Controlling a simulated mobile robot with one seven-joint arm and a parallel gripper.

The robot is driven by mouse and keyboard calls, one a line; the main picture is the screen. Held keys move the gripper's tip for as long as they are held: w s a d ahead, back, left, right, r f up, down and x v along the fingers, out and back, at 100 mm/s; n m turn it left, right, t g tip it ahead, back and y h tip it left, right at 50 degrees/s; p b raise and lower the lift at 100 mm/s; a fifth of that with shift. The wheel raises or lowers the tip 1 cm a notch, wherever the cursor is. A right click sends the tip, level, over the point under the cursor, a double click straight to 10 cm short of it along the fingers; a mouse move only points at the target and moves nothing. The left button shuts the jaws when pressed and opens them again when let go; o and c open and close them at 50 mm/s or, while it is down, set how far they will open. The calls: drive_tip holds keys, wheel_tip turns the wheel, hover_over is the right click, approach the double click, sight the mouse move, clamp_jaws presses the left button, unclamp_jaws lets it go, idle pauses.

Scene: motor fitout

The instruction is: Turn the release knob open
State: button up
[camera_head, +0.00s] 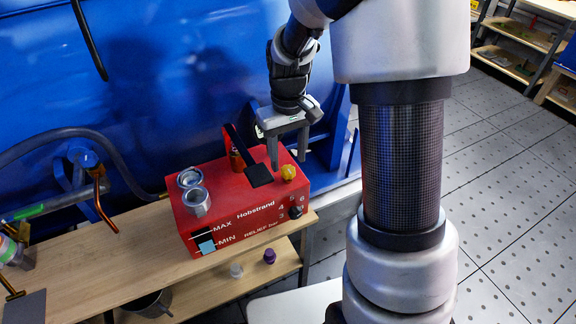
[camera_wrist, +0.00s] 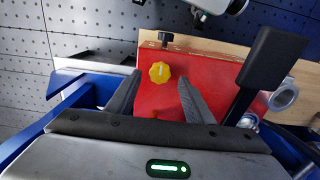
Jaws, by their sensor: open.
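A yellow knob (camera_head: 289,172) sits on top of the red Hobstrand box (camera_head: 232,186), near its right end. It also shows in the wrist view (camera_wrist: 159,72), with a small pale mark on its face. I take it for the release knob. My gripper (camera_head: 288,160) points down above it, jaws open and empty. In the wrist view, the yellow knob appears between and just beyond the fingertips (camera_wrist: 159,80). The fingers look apart from it; the exact height gap is unclear. A black knob (camera_head: 295,211) with numbers around it is on the box's front face; it also shows in the wrist view (camera_wrist: 166,38).
A black lever with a flat pad (camera_head: 258,175) rises from the box just left of my gripper. Two silver cylinders (camera_head: 196,200) stand on the box's left. The box rests on a wooden shelf (camera_head: 120,262), before a blue tank (camera_head: 150,80). A purple item (camera_head: 269,256) is on the lower shelf.

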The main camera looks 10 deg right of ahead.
sight(288, 173)
drive_tip(key=shift+f, duration=1.5)
drive_tip(key=shift+c, duration=0.5)
drive_tip(key=c, duration=1)
drive_tip(key=shift+o, duration=0.3)
